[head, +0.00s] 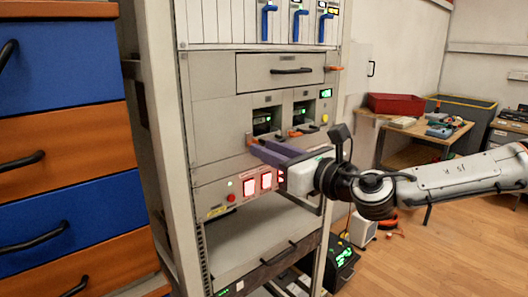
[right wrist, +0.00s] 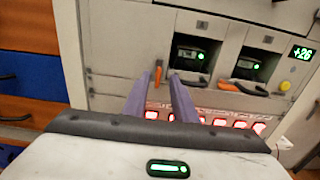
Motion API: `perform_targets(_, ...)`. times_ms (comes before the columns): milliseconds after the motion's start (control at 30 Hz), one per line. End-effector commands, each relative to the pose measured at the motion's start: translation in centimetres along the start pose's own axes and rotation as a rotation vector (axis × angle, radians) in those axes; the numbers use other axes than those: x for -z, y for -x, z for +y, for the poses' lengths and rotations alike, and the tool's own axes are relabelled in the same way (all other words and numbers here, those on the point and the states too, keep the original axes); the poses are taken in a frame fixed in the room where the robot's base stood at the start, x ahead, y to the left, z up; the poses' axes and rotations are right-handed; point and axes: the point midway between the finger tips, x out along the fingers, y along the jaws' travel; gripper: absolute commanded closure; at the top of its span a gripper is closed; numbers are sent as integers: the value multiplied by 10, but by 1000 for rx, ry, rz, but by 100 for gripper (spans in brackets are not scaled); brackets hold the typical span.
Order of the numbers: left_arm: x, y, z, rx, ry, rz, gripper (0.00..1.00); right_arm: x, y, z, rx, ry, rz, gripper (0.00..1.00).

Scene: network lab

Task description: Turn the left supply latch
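The left supply latch (right wrist: 157,77) is a small orange lever. It stands roughly upright on the grey panel, left of the left supply bay (head: 265,120). In the right wrist view it shows between the two purple fingertips of my right gripper (right wrist: 160,80). The fingers are apart, one on each side of the latch, and I cannot tell whether either touches it. In the head view my right gripper (head: 262,147) reaches in from the right, with its tips at the latch's orange end (head: 253,138). My left gripper is not in view.
The right supply bay (head: 303,112) has an orange lever below it, with a yellow button (right wrist: 285,86) to its right. Red lit switches (head: 258,184) sit under the fingers. A drawer (head: 280,71) is above. Blue and orange drawers (head: 65,150) stand at left.

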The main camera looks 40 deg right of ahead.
Motion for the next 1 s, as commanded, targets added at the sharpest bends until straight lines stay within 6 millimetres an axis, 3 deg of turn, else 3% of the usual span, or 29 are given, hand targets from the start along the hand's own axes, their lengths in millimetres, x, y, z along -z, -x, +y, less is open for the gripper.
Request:
perform_targets(233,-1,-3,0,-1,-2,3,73,2,-12,2,-3,-1,1,75)
perform_targets(600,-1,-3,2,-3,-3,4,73,0,-15,3,-5,-2,-1,75)
perform_targets(633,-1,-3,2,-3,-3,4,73,0,-15,3,-5,-2,-1,77)
perform_targets(767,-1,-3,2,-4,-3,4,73,0,-15,3,-5,-3,-1,99)
perform_targets(1000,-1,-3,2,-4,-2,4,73,0,-15,3,-5,-7,-1,100)
